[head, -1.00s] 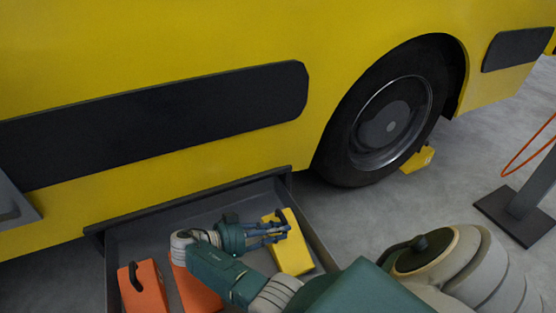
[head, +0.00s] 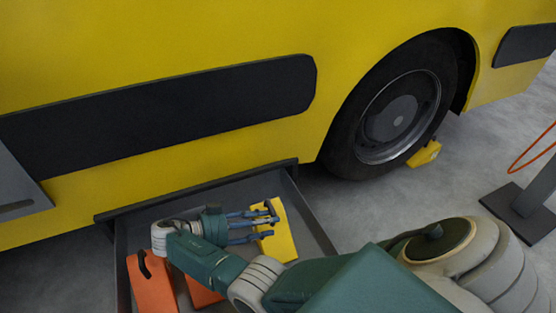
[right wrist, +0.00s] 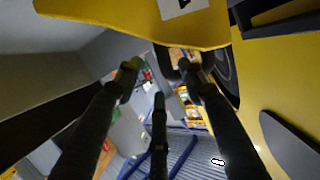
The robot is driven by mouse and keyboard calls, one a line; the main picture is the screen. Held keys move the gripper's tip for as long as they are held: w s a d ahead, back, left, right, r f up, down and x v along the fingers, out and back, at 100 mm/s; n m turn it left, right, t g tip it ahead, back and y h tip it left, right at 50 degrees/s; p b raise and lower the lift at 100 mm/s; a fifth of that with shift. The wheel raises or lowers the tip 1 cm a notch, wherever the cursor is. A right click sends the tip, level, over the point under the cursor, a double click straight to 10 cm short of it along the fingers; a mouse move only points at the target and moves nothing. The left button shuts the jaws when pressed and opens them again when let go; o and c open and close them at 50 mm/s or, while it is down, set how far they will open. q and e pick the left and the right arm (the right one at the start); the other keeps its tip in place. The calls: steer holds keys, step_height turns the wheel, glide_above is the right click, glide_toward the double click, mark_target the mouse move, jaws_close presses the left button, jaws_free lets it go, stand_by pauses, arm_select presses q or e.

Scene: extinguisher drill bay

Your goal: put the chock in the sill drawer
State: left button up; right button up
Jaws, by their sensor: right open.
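A yellow chock (head: 281,236) with a small dark handle is in the open sill drawer (head: 318,232), towards the drawer's right end. My right gripper (head: 268,222) is open, with its blue-black fingers reaching over the left side of the chock. Whether a finger touches it I cannot tell. In the right wrist view the open fingers (right wrist: 160,75) point away from the camera, and a yellow body with a white label (right wrist: 175,8), likely the chock, fills the top edge. My left gripper is not in view.
Two orange blocks (head: 153,287) lie in the drawer left of the chock, one partly behind my arm. Another yellow chock (head: 425,154) is on the floor by the wheel (head: 390,115). A dark stand base (head: 515,203) is at right.

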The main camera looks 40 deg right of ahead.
steer(key=shift+v, duration=0.75)
steer(key=shift+r, duration=0.15)
steer(key=o, duration=1.5)
steer(key=shift+o, duration=0.2)
steer(key=shift+d, duration=0.1)
jaws_close()
steer(key=shift+r, duration=0.1)
